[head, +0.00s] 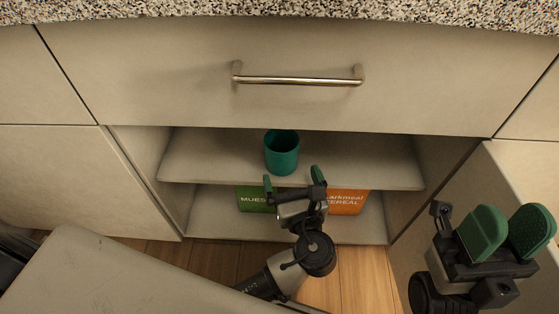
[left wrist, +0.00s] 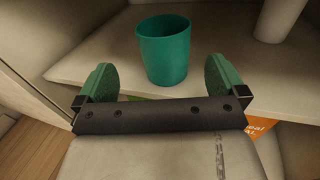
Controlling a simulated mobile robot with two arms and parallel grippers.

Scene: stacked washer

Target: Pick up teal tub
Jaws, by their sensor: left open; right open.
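The teal tub (head: 282,152) stands upright on the upper shelf of an open cabinet, near the shelf's front edge. It also shows in the left wrist view (left wrist: 164,50), ahead of and between the two fingers. My left gripper (head: 292,180) is open and empty, just in front of and slightly below the tub in the head view. Its green finger pads in the left wrist view (left wrist: 165,82) are apart, and no contact with the tub shows. My right gripper (head: 508,230) is open and empty at the lower right, away from the shelf.
The upper shelf (head: 370,165) has bare room on both sides of the tub. Below it stand a green muesli box (head: 251,199) and an orange cereal box (head: 348,203). A closed drawer with a metal handle (head: 298,81) is above. A pale cylindrical thing (left wrist: 280,18) shows in the left wrist view.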

